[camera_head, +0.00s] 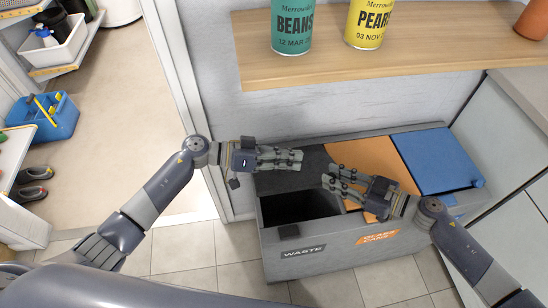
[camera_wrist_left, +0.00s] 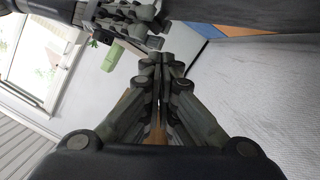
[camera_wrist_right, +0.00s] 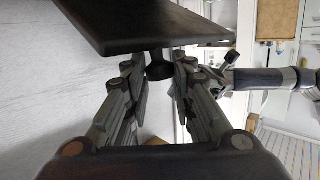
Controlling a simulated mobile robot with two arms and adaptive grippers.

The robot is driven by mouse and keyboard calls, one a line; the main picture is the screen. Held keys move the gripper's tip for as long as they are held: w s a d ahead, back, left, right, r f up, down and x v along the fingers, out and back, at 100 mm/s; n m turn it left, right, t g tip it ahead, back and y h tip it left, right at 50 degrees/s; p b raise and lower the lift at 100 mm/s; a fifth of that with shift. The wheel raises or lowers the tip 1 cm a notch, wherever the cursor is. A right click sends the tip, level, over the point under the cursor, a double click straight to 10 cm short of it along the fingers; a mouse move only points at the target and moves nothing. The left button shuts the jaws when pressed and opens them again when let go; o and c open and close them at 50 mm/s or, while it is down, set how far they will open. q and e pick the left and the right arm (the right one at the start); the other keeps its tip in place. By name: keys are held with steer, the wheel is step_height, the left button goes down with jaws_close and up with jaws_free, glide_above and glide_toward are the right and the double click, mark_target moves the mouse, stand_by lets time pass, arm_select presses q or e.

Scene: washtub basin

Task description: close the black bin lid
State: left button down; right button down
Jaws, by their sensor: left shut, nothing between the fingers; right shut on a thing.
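The black lid (camera_head: 290,182) stands open at a tilt over the left compartment of the bin (camera_head: 275,262), above the WASTE label (camera_head: 303,252). The dark opening (camera_head: 300,206) shows in front of it. My right gripper (camera_head: 328,180) is at the lid's right side. In the right wrist view the black lid (camera_wrist_right: 140,25) is just above the right gripper's fingers (camera_wrist_right: 158,68), which are shut on its small black knob (camera_wrist_right: 159,67). My left gripper (camera_head: 299,159) is shut and empty, in front of the lid in the head view. Its fingertips (camera_wrist_left: 163,62) meet in the left wrist view.
The orange lid (camera_head: 375,160) and blue lid (camera_head: 437,160) lie closed to the right. A wooden shelf (camera_head: 400,55) with a green can (camera_head: 292,25) and a yellow can (camera_head: 369,22) is above the bin. A doorway with open floor (camera_head: 120,105) is at left.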

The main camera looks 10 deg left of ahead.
mark_target(302, 184)
arm_select(q)
steer(key=shift+x, duration=1.15)
arm_select(e)
steer(key=shift+w+d, duration=0.1)
arm_select(q)
steer(key=shift+s+d+f, duration=0.2)
steer(key=shift+s+f, duration=0.05)
steer(key=shift+f, duration=0.3)
steer(key=shift+s+d+f, duration=0.2)
steer(key=shift+d+f, duration=0.05)
steer(key=shift+f, duration=0.25)
steer(key=shift+s+f, duration=0.45)
steer(key=shift+f, duration=0.3)
steer(key=shift+s+d+f, duration=0.2)
steer(key=shift+s+f, duration=0.35)
steer(key=shift+f, duration=0.3)
arm_select(e)
steer(key=shift+r, duration=0.1)
steer(key=c, duration=1.4)
jaws_free()
steer(key=shift+w, duration=0.1)
steer(key=shift+o, duration=0.2)
arm_select(q)
steer(key=shift+w, duration=0.1)
